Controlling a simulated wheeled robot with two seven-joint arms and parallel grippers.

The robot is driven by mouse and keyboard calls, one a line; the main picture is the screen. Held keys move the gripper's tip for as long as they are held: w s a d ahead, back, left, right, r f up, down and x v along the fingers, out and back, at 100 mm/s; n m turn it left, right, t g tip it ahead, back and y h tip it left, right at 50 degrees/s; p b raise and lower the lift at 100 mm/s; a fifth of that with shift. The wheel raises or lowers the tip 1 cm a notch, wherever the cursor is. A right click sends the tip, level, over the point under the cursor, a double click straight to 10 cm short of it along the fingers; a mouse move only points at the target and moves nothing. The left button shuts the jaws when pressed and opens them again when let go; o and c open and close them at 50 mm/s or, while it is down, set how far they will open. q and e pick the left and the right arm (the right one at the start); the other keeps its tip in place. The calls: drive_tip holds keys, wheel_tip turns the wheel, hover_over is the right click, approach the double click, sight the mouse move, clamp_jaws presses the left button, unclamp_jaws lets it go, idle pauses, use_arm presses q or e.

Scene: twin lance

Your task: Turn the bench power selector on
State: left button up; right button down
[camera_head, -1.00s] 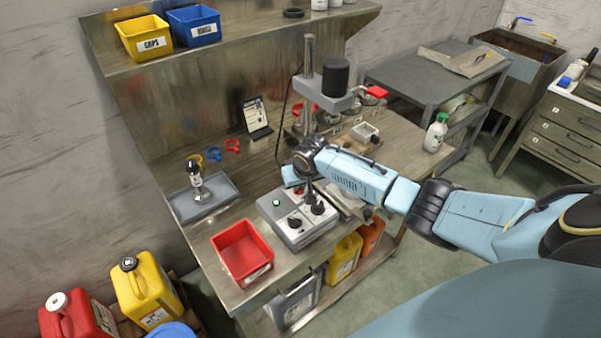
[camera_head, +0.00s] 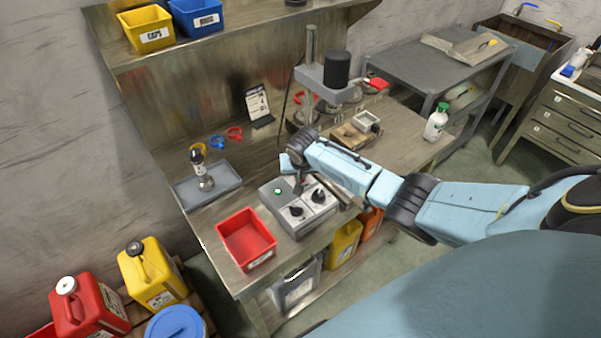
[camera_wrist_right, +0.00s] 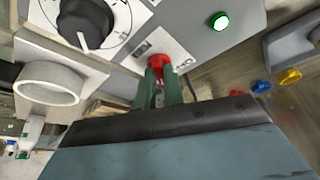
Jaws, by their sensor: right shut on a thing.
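A grey control box (camera_head: 301,208) with a lit green lamp (camera_head: 278,191) sits on the bench. It has two black knobs, one at the front (camera_head: 297,210) and one at the right (camera_head: 319,196). My right gripper (camera_head: 299,188) points down at the box's back part. In the right wrist view, its green fingers (camera_wrist_right: 160,80) are shut on a small red knob (camera_wrist_right: 158,62) on a white label plate. The fingers hide much of this knob, and its setting cannot be read. One black knob (camera_wrist_right: 86,24) on a white dial and the lit green lamp (camera_wrist_right: 220,22) also show there. My left gripper is out of view.
A red bin (camera_head: 247,240) stands left of the box. A grey tray (camera_head: 207,187) with a small upright device lies behind it. A stand with a black-topped head (camera_head: 336,70) rises behind my right arm. A white bottle (camera_head: 436,122) stands at the right.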

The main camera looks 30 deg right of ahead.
drive_tip(key=c, duration=1.5)
unclamp_jaws()
drive_tip(key=shift+s+r, duration=0.15)
drive_tip(key=shift+r, duration=0.45)
drive_tip(key=p+v, duration=0.1)
drive_tip(key=v, duration=1.1)
drive_tip(key=shift+p, duration=0.3)
drive_tip(key=shift+s+a, duration=0.1)
drive_tip(key=shift+a, duration=0.05)
